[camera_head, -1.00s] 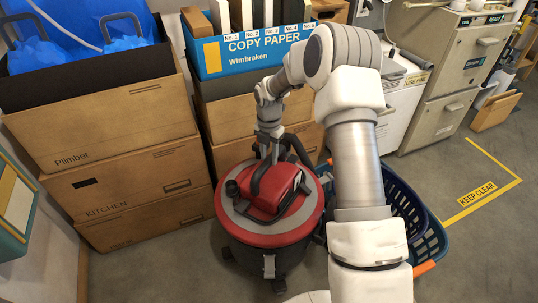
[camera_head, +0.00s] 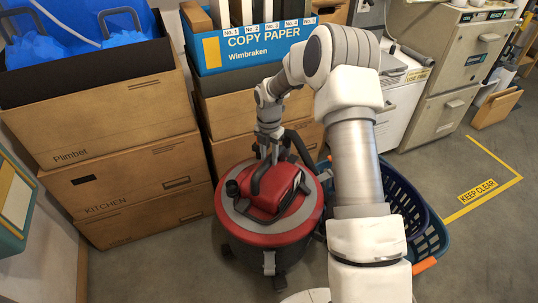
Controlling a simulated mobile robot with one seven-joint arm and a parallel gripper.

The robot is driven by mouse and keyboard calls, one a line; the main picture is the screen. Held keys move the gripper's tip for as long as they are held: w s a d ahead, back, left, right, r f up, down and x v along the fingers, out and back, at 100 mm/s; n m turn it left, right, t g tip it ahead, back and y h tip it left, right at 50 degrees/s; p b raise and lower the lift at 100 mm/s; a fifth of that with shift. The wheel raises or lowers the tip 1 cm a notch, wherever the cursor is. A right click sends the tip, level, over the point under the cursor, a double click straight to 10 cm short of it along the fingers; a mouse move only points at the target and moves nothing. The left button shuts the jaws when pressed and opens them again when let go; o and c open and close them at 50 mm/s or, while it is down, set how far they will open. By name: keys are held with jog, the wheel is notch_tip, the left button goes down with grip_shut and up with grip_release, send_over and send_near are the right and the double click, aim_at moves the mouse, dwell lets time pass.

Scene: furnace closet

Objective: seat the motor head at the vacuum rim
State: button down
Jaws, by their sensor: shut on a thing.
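The vacuum (camera_head: 265,240) is a round drum with a red and grey top and a dark body, standing on the floor in the head view. Its rim (camera_head: 308,222) is red, with a metal latch at the front. The motor head (camera_head: 280,194) is a red block with a dark curved handle, at the middle of the vacuum's top. My gripper (camera_head: 264,160) comes down from above and is shut on the motor head by its handle. The fingertips are small and partly hidden. I cannot tell whether the motor head touches the rim all round.
Stacked cardboard boxes (camera_head: 125,170) stand to the left, and a blue copy paper box (camera_head: 215,55) on others behind. A blue laundry basket (camera_head: 432,240) stands close on the right, partly behind my arm. Floor is clear near the yellow KEEP CLEAR marking (camera_head: 478,190).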

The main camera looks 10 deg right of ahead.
jog(key=c, duration=0.6)
grip_release()
jog(key=shift+r, duration=0.15)
jog(key=shift+o, duration=0.8)
jog(key=shift+s+f, duration=0.1)
jog(key=shift+f, duration=0.15)
jog(key=shift+r+p, duration=3.15)
jog(key=shift+r, duration=0.95)
jog(key=shift+r, duration=0.1)
